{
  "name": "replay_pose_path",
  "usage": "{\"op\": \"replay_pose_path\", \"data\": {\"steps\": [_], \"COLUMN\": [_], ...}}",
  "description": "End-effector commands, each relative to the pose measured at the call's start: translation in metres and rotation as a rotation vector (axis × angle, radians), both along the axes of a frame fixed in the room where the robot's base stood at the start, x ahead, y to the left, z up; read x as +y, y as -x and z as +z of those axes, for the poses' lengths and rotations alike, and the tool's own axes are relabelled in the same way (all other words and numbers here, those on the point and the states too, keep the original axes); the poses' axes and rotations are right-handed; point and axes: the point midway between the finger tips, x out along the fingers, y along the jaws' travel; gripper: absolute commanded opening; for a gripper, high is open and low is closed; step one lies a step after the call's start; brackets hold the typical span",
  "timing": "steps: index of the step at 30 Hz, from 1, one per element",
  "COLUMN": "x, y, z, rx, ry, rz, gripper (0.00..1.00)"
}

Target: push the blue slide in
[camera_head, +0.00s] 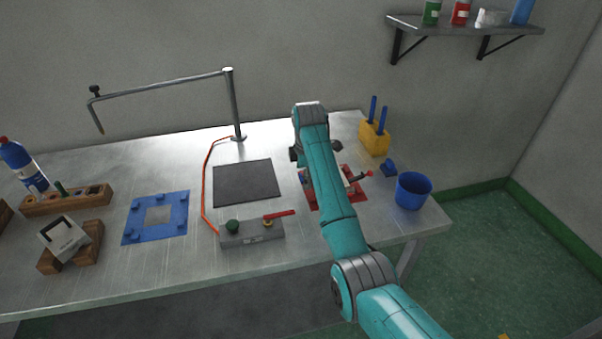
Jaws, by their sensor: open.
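A red base plate (354,192) lies on the table at the right of centre, with a pale block and a dark rod ending in a red knob (369,173) on it. My teal arm crosses in front of this fixture and hides its middle. I cannot make out a blue slide on it for certain. A small blue block (389,168) lies on the table just right of the red knob; I cannot tell whether it belongs to the fixture. My gripper (299,158) is at the far end of my arm, over or beside the fixture's left side. It is open, its fingertips mostly hidden.
A yellow block with blue-handled tools (374,138) and a blue cup (412,191) stand to the right. A grey box with a red lever (251,233), a dark mat (247,183) and a blue square frame (156,216) lie left. A metal post (235,105) rises behind.

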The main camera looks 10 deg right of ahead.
Motion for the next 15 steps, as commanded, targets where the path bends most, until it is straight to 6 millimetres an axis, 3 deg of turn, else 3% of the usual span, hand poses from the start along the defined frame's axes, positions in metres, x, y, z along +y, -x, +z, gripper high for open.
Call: {"op": "replay_pose_path", "data": {"steps": [5,12,14,15], "x": [0.0001,0.0002,0.0002,0.0002], "y": [-0.0001,-0.0002,-0.0001,-0.0002], "z": [0.0001,0.0002,0.0000,-0.0003], "rx": [0.000,0.000,0.000,0.000], "ry": [0.000,0.000,0.000,0.000], "rz": [0.000,0.000,0.000,0.000], "gripper": [0.76,0.16,0.01,0.00]}}
